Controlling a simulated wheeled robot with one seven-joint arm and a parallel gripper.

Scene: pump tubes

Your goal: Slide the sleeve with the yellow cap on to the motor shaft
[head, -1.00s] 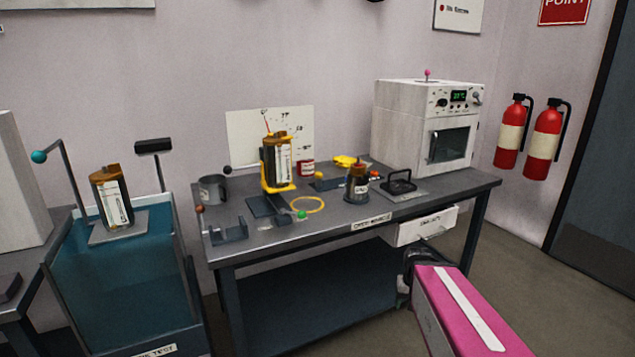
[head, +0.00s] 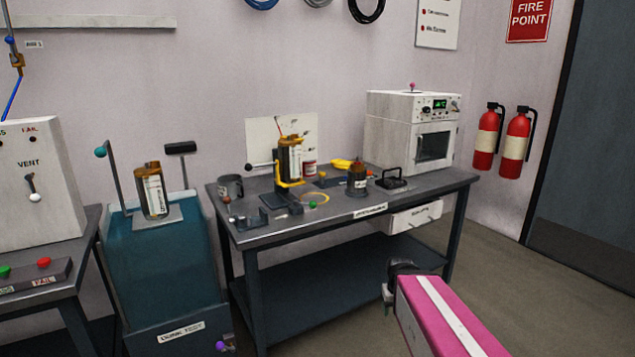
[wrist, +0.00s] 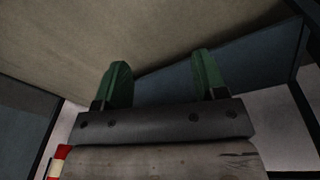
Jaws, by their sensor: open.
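A dark cylinder with a white label and amber top (head: 290,160) stands upright in a yellow cradle on the workbench. A similar labelled cylinder (head: 153,195) stands on the teal tank at left. A smaller dark part with a brownish top (head: 357,178) stands on the bench right of the cradle. I cannot tell which of these is the sleeve with the yellow cap, and I cannot make out the motor shaft. My gripper (wrist: 162,78) is open with nothing between its green fingers. In the head view it is low, in front of the bench and away from these parts.
Fire extinguishers (head: 515,147) hang at right. Floor at right is clear.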

